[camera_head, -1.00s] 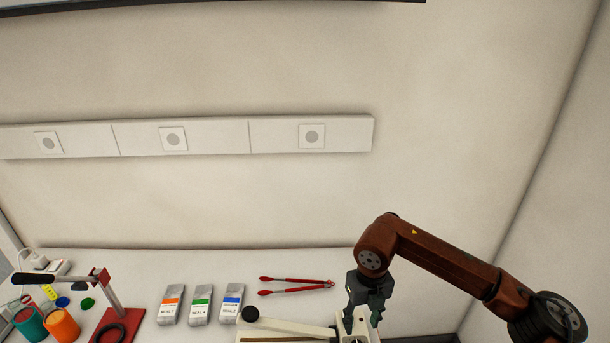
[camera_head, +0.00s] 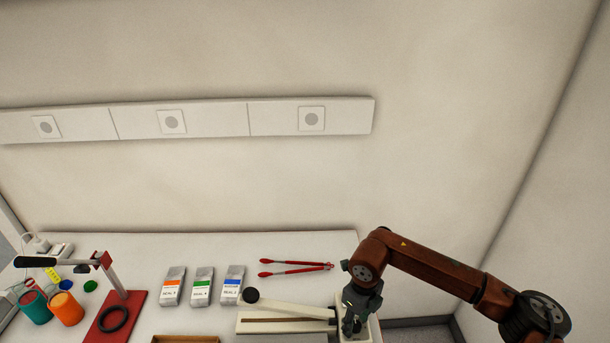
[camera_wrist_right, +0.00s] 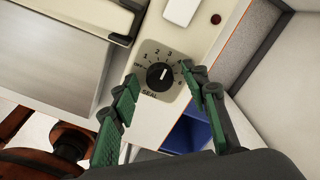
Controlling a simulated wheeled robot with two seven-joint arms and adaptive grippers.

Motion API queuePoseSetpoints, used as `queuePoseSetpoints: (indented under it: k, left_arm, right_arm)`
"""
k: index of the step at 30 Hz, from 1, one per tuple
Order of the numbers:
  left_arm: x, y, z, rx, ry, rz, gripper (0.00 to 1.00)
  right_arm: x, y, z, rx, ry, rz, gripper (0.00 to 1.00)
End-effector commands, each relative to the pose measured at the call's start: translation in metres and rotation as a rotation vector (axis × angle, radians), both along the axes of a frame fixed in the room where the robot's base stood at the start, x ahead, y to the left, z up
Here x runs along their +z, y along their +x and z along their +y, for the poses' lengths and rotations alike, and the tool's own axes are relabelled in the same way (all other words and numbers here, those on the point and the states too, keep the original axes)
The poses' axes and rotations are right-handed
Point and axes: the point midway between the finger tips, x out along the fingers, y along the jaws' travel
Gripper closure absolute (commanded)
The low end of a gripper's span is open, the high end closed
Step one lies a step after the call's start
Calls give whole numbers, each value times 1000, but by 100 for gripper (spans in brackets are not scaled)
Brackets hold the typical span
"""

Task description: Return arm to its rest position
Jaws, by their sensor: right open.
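My right gripper (camera_head: 352,325) hangs from the brown arm at the lower right of the head view, over the right end of a cream sealing machine (camera_head: 283,326). In the right wrist view the green fingers of my right gripper (camera_wrist_right: 165,105) are spread apart with nothing between them. A round black dial (camera_wrist_right: 160,75) with numbers and the word SEAL lies beyond and between the fingertips. I cannot tell how far the fingers are above it. My left gripper is not in view.
Red tongs (camera_head: 295,268) and several labelled pouches (camera_head: 203,287) lie on the white table (camera_head: 300,245). A red-based press (camera_head: 115,315) and coloured cups (camera_head: 66,308) are at the left. A blue bin (camera_wrist_right: 198,133) shows beside the machine.

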Motion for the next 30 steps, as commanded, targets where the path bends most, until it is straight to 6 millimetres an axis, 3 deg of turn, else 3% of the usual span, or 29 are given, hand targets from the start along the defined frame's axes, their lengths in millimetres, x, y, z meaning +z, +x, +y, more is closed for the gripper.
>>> queuePoseSetpoints:
  k: [30]
  left_arm:
    - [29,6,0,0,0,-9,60]
  right_arm:
    - [1,-2,0,984,0,1,58]
